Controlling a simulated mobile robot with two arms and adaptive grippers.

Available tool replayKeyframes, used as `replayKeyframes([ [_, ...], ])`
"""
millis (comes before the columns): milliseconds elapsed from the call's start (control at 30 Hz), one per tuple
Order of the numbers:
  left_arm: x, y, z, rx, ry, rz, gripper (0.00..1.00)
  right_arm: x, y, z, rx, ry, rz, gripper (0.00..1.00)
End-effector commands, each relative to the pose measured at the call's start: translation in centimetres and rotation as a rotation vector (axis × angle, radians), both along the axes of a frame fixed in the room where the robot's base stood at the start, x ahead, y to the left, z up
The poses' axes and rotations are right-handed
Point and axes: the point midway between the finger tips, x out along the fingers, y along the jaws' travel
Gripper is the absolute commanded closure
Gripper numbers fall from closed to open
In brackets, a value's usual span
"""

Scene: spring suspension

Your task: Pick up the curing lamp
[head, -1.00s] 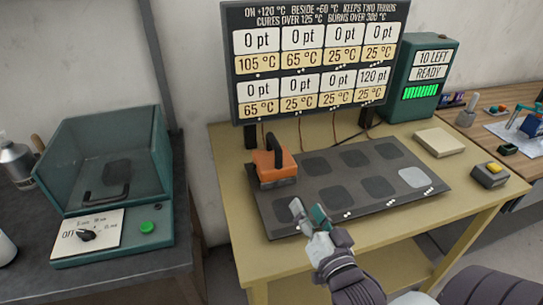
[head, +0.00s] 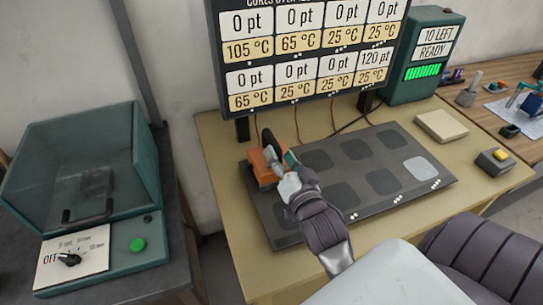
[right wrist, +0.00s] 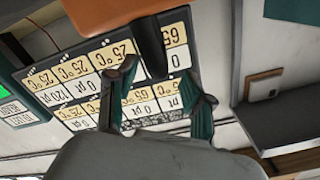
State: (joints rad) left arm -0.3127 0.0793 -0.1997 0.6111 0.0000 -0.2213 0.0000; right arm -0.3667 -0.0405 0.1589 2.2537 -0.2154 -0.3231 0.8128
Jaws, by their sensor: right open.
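The curing lamp (head: 262,168), an orange block with a black handle (head: 270,146), rests on the far left corner of the dark plate (head: 283,242). My right gripper (head: 284,165) is at the lamp's right side and hides part of it. My left gripper is not in view.
A display board (head: 310,62) stands close behind the plate. A green box (head: 424,55) reads 10 LEFT, READY. A teal oven (head: 85,170) is at the left.

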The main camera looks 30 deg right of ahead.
Motion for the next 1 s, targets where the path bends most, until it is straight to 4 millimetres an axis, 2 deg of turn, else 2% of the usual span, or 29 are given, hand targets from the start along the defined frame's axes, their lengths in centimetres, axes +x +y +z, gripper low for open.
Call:
replayKeyframes([
  [233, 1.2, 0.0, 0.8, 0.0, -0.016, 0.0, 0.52, 1.9, -0.5, 0.2, -0.001, 0.0, 0.0, 0.48],
  [367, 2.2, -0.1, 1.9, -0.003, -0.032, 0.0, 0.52, 3.9, -0.9, 0.3, -0.002, -0.001, 0.0, 0.48],
  [500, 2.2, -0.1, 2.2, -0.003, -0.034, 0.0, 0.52, 5.6, -1.3, 0.0, -0.001, -0.002, 0.0, 0.48],
  [800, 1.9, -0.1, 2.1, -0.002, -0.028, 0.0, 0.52, 6.0, -1.4, -0.2, 0.0, -0.001, -0.001, 0.48],
  [1000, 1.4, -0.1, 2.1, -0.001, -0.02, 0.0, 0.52, 6.0, -1.4, -0.2, 0.0, -0.001, -0.001, 0.82],
])
